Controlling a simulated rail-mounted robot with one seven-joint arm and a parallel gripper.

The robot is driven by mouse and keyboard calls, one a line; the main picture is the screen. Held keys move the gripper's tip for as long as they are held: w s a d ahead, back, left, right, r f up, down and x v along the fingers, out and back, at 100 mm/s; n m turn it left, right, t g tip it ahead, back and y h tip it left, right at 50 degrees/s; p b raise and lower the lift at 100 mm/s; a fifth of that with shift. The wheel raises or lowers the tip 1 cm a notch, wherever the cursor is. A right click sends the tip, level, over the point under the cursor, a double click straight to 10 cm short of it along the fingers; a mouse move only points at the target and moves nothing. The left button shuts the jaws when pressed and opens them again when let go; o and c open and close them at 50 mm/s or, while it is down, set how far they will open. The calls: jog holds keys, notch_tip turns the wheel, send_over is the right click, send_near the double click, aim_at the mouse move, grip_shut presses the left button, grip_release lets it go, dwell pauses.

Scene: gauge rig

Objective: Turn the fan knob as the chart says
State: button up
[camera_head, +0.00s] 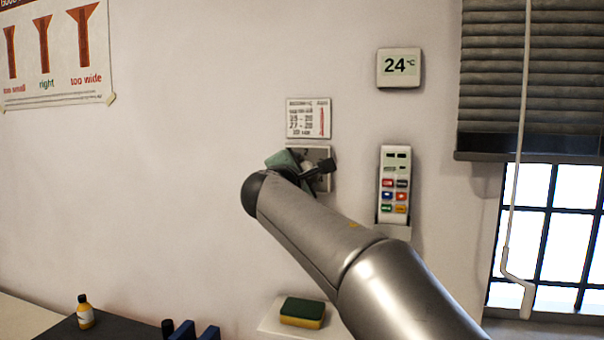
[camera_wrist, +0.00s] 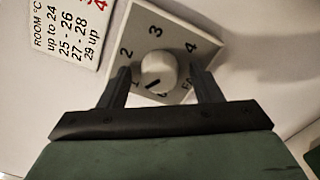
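The fan knob (camera_wrist: 158,70) is a pale round knob on a square plate (camera_wrist: 180,32) marked 1 to 4 around it. Its dark mark lies at the lower left, near the 1; the exact setting is hard to tell. My gripper (camera_wrist: 160,78) is open, one finger on each side of the knob with gaps between. In the head view my gripper hides most of the plate (camera_head: 325,154). The chart (camera_wrist: 68,28) lists room ranges: up to 24, 25-26, 27-28, 29 up; its setting column is mostly cut off. The wall display (camera_head: 400,66) reads 24 °C.
A remote (camera_head: 395,180) with coloured buttons hangs in a holder right of the knob. A window with a blind (camera_head: 530,80) and its wand is farther right. A sponge (camera_head: 302,312) and a small bottle (camera_head: 85,312) stand below.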

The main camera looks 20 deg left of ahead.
jog(key=s+d+b, duration=0.1)
jog(key=s+b, duration=0.2)
jog(key=s, duration=1.4)
jog(key=shift+s+b, duration=0.25)
jog(key=shift+b, duration=0.1)
jog(key=d+f+m+g+h+p, duration=0.5)
jog(key=d+f+m+g, duration=0.55)
jog(key=d+f, duration=1.35)
jog(key=s+d+f+m+g+y+p, duration=0.1)
jog(key=s+d+f+m+g+y, duration=0.1)
jog(key=s+d+f+m, duration=0.4)
jog(key=s+d+f+m+g+y+p, duration=0.2)
jog(key=s+d+f+m+g, duration=0.3)
jog(key=s, duration=0.7)
notch_tip(320, 180, down, 2)
jog(key=d+m, duration=0.1)
jog(key=m, duration=0.1)
jog(key=shift+s+d+m, duration=0.15)
jog(key=shift+s+m, duration=0.2)
